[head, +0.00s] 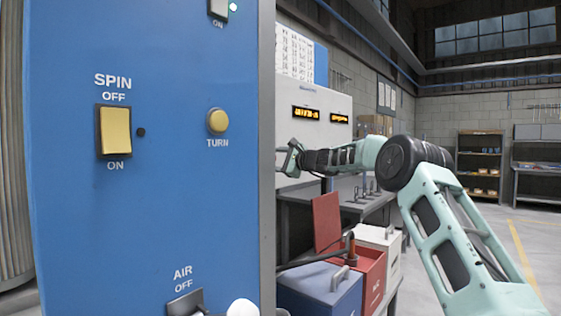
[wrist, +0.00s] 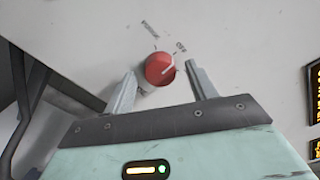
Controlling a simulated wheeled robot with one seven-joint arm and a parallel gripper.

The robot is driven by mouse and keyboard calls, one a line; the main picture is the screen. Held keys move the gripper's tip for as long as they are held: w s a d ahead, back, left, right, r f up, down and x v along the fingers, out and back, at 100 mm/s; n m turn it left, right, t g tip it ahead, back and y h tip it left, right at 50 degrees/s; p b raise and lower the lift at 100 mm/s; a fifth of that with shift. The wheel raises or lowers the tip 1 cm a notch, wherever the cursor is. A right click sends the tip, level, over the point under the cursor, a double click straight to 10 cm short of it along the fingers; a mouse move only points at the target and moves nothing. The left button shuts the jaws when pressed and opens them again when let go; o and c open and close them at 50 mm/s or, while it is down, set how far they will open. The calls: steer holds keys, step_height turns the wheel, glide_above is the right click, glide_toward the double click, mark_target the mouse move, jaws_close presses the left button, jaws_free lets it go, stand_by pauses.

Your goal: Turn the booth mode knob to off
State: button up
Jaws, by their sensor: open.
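A round red knob (wrist: 160,69) with a white pointer line sits on a pale panel in the wrist view. Another label above is too blurred to read. My gripper (wrist: 161,71) is open, one finger on each side of the knob in the picture. I cannot tell whether the fingertips touch it or stop short of the panel. In the head view my gripper (head: 290,158) is at the pale panel (head: 342,104), beside the blue panel's edge, and the knob cannot be made out.
A blue panel (head: 190,165) stands close at left, with a yellow SPIN switch (head: 116,131) and a yellow TURN button (head: 217,121). Lit displays (head: 305,113) are on the pale panel. Below my arm are a bench, a blue box (head: 320,289) and a red box (head: 368,275). Floor at right is clear.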

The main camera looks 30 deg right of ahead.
steer(key=b+v, duration=0.5)
steer(key=v, duration=1.2)
steer(key=shift+s, duration=0.15)
steer(key=shift+s+d, duration=0.1)
steer(key=shift+d, duration=0.05)
